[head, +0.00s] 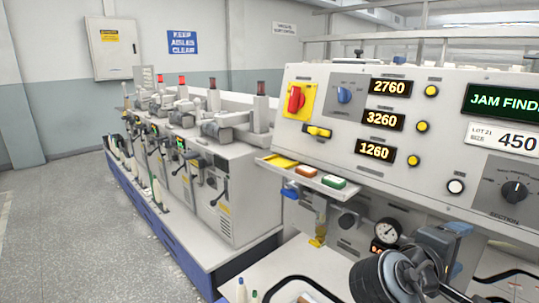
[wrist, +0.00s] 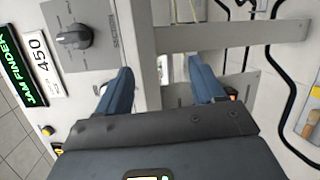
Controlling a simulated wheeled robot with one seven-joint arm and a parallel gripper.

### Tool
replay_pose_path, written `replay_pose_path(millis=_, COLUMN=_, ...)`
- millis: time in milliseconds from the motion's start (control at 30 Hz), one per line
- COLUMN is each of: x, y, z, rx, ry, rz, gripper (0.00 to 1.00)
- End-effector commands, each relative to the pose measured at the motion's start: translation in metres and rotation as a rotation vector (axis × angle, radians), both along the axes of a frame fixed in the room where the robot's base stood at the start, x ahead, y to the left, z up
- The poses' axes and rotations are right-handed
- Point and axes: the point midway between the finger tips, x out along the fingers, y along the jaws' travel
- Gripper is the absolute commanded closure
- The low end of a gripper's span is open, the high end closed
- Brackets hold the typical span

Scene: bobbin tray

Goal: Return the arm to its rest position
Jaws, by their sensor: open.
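My gripper (wrist: 160,72) shows in the wrist view, with its two blue fingers spread apart and nothing between them. A grey upright strip of the machine lies beyond the gap between the fingers. The section knob (wrist: 78,36) on the control panel is to the upper left of the fingers. In the head view, dark and blue-grey parts stand at the lower right in front of the machine. I cannot clearly make out my fingertips there.
The control panel (head: 345,155) fills the right of the head view. A small shelf (head: 318,181) with coloured blocks juts out below it. A row of machine units (head: 235,190) runs back to the left. The grey floor (head: 75,240) at left is clear.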

Motion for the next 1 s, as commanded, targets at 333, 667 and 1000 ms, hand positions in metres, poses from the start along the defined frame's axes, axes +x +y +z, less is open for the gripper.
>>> replay_pose_path(millis=333, x=-0.061, y=0.032, z=-0.124, rx=0.207, ry=-0.071, rz=0.380, gripper=0.32)
replay_pose_path(millis=667, x=-0.159, y=0.084, z=-0.184, rx=0.561, ry=-0.219, rz=0.609, gripper=0.32)
replay_pose_path(millis=1000, x=-0.275, y=0.132, z=-0.173, rx=0.996, ry=-0.463, rz=0.665, gripper=0.32)
